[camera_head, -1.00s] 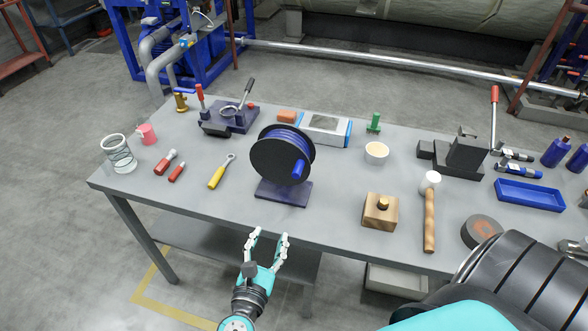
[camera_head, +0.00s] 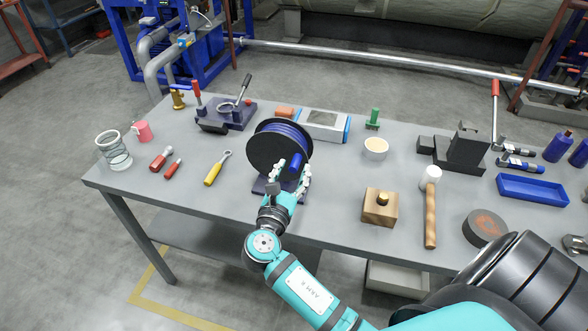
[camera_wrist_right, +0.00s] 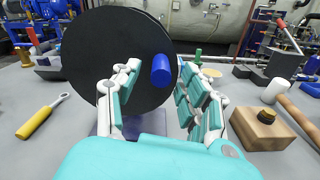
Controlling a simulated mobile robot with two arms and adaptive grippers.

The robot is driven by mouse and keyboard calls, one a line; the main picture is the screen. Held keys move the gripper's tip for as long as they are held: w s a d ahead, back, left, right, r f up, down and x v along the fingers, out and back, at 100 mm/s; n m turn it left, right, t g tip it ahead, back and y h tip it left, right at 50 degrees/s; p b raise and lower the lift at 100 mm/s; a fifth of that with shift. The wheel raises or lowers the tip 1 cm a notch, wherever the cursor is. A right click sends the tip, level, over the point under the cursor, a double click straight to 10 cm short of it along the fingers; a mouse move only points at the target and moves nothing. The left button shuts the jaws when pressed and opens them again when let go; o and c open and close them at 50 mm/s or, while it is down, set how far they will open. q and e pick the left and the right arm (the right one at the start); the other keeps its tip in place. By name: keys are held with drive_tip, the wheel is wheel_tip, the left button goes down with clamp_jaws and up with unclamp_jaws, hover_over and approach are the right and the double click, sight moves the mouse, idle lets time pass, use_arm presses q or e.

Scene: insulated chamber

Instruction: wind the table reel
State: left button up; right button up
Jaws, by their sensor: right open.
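The table reel (camera_head: 270,147) stands upright on the grey table, with black side discs, blue winding between them and a dark base plate. Its blue handle (camera_head: 296,161) sticks out from the near disc toward me. My right gripper (camera_head: 291,172) is open, its fingers on either side of the handle. In the right wrist view the blue handle (camera_wrist_right: 161,69) shows between the spread fingers of the gripper (camera_wrist_right: 155,90), before the black disc (camera_wrist_right: 90,60). I cannot tell whether a finger touches it. My left gripper is not in view.
A yellow-handled wrench (camera_head: 217,168) lies left of the reel. A wooden block (camera_head: 380,208) with a brass knob and a hammer (camera_head: 430,205) are to the right. A white cup (camera_head: 375,149) and a grey-topped box (camera_head: 324,124) stand behind.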

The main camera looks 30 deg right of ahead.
drive_tip(key=shift+x, duration=1.1)
clamp_jaws()
